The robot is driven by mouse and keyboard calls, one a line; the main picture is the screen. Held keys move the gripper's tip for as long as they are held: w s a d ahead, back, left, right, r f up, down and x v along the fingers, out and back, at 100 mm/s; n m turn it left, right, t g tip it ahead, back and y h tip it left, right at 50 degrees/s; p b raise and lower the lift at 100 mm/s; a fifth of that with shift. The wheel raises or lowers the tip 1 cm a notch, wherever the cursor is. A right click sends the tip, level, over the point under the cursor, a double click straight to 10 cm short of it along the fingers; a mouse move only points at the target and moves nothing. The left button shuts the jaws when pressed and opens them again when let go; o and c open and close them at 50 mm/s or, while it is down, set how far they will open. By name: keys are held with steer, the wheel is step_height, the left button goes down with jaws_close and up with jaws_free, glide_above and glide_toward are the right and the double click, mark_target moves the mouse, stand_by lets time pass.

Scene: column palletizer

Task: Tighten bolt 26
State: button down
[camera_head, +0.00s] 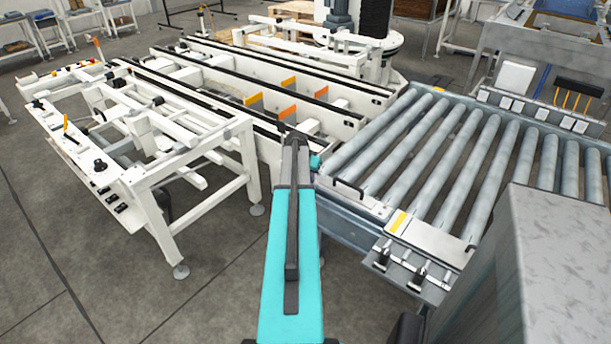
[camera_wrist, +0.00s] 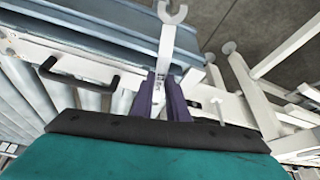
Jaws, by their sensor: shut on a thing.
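My gripper (camera_wrist: 163,82) is shut on a grey open-ended wrench (camera_wrist: 168,40) in the wrist view. The wrench's handle sits between the two dark purple fingers, and its forked head points away from the gripper, over the blue-grey side beam and the floor beyond. In the head view my teal arm reaches forward to the edge between the white conveyor frame and the roller conveyor; the fingers and wrench cannot be made out there. I cannot pick out bolt 26 in either view.
A roller conveyor (camera_head: 440,140) lies on the right, with a black handle (camera_head: 347,190) at its near corner. White conveyor frames (camera_head: 205,75) stand ahead, and a white stand (camera_head: 140,180) is at the left. Grey floor (camera_head: 110,270) is clear at the lower left.

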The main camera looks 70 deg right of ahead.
steer(key=shift+s+d+n+t, duration=0.2)
steer(key=shift+s+n+t, duration=0.6)
steer(key=shift+s+n, duration=1.05)
steer(key=shift+w, duration=0.1)
steer(key=shift+f+b, duration=0.35)
steer(key=shift+f, duration=0.7)
stand_by(2.2)
